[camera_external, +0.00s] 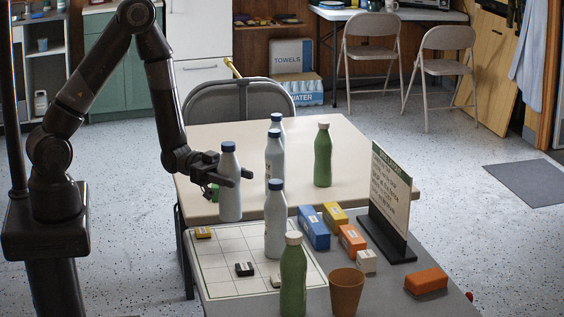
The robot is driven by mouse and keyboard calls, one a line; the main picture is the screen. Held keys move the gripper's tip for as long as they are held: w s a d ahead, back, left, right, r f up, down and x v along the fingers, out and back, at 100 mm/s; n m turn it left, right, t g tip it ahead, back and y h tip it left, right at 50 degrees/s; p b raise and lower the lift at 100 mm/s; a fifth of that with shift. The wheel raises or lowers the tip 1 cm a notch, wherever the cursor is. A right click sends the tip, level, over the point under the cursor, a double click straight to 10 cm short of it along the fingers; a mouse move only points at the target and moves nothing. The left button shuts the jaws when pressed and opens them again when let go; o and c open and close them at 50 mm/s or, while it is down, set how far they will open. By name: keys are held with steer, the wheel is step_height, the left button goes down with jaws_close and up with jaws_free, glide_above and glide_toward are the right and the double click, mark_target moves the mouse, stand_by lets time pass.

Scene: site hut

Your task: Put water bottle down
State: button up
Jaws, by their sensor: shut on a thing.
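My gripper (230,181) is shut around the middle of a pale grey water bottle (230,205) with a dark blue cap. The bottle is upright over the near left part of the beige table. I cannot tell whether its base touches the tabletop. Similar blue-capped bottles stand upright to its right: one (275,230) on the gridded white board, and two farther back, one (274,158) partly in front of the other (277,122). A green bottle (323,158) stands on the beige table (370,165), and another green bottle (292,285) stands at the near edge.
A gridded board (222,265) with small blocks lies on the nearer grey table. A brown cup (346,292), blue (313,228) and orange (352,239) boxes, an orange block (426,281) and an upright sign (390,200) stand there. The beige table's back left is clear.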

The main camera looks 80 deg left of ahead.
steer(key=w+a+f, duration=0.4)
steer(key=f, duration=0.3)
steer(key=shift+a+f, duration=0.3)
steer(key=o, duration=1.3)
steer(key=shift+f, duration=0.15)
